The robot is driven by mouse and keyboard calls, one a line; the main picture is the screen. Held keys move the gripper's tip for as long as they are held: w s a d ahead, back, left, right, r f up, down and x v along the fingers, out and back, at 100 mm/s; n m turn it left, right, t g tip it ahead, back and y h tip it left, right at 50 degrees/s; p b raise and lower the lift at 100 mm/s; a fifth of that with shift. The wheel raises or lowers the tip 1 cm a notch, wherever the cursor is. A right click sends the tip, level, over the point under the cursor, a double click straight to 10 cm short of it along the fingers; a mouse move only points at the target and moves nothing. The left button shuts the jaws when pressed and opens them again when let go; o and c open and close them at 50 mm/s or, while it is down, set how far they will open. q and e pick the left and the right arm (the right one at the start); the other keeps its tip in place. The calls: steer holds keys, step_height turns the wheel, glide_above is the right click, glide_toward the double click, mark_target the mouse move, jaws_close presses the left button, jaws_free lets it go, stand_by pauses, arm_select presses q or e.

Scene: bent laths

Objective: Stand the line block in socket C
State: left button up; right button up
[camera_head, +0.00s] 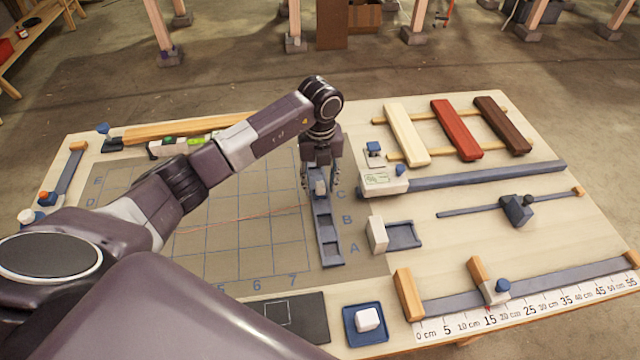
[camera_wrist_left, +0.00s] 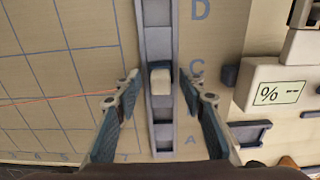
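A small block (camera_wrist_left: 160,81), white on top with a dark blue part, looks like the line block. It is at the grey-blue socket rail (camera_wrist_left: 160,30), beside the letter C; I cannot tell whether it is fully seated. It also shows in the head view (camera_head: 320,188), partly hidden by my left gripper (camera_head: 320,182). My left gripper is open, pointing down, with its fingers on either side of the block and a gap on both sides in the left wrist view (camera_wrist_left: 160,86). My right gripper is not in view.
A thin red line (camera_head: 240,217) crosses the gridded mat (camera_head: 225,265) toward the rail. To the right are a white box with a display (camera_head: 383,181) and a white block (camera_head: 377,235) by a small tray. A blue dish (camera_head: 350,336) holds a white cube (camera_head: 367,318) at the front.

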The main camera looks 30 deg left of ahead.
mark_target(320, 183)
arm_select(q)
step_height(320, 183, up, 12)
steer(key=b, duration=0.3)
steer(key=shift+f, duration=0.2)
stand_by(0.3)
